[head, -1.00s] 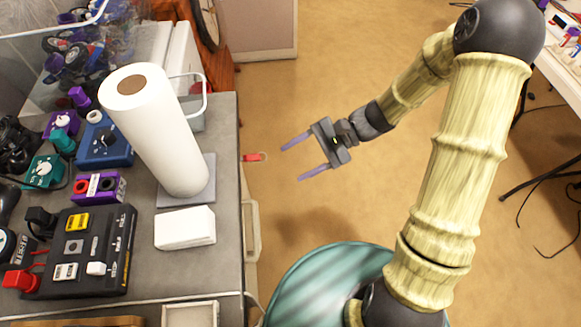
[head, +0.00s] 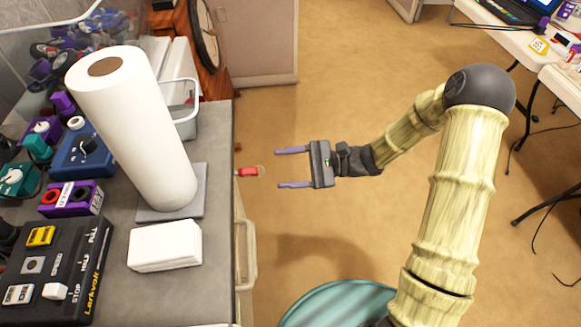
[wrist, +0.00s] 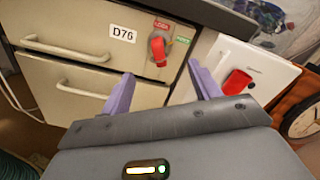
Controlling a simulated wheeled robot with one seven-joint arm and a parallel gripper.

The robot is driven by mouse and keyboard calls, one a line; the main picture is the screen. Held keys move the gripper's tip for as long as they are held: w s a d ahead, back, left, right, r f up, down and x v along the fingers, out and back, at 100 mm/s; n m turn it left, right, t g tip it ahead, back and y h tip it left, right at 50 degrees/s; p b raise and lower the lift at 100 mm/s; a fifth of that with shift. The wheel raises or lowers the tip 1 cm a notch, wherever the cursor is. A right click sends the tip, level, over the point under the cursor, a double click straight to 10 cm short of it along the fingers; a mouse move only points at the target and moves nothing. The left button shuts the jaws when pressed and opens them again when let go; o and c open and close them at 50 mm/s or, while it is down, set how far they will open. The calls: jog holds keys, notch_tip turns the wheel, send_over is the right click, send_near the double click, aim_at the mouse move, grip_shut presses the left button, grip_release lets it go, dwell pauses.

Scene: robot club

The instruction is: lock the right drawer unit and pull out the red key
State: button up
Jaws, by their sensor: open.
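The red key (head: 247,172) sticks out from the front of the drawer unit (head: 239,225), beside the counter edge. In the wrist view the red key (wrist: 158,50) sits in a lock at the upper right of the beige drawer unit (wrist: 60,85), by a green and a red label. The unit bears the label D76 (wrist: 122,33) and has two drawer fronts with handles, which look closed. My gripper (head: 278,168) is open and empty, its purple fingers pointing left at the key with a gap between. In the wrist view the key appears between and beyond the fingertips of the gripper (wrist: 160,72).
A white cabinet (wrist: 215,85) with a red object (wrist: 237,82) on its front stands right of the unit. The counter (head: 205,250) holds a paper roll (head: 135,130), a white stack (head: 165,245) and control boxes. The floor (head: 330,110) around my gripper is clear.

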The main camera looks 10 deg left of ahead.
aim_at(248, 172)
jog(key=shift+b+x, duration=0.55)
jog(key=shift+x, duration=4.25)
jog(key=shift+d, duration=0.1)
grip_shut()
jog(key=shift+n+b, duration=2.5)
jog(key=shift+n, duration=0.2)
jog(key=shift+n+b, duration=3)
jog(key=shift+b, duration=0.2)
jog(key=shift+p+v, duration=0.55)
jog(key=shift+v, duration=1)
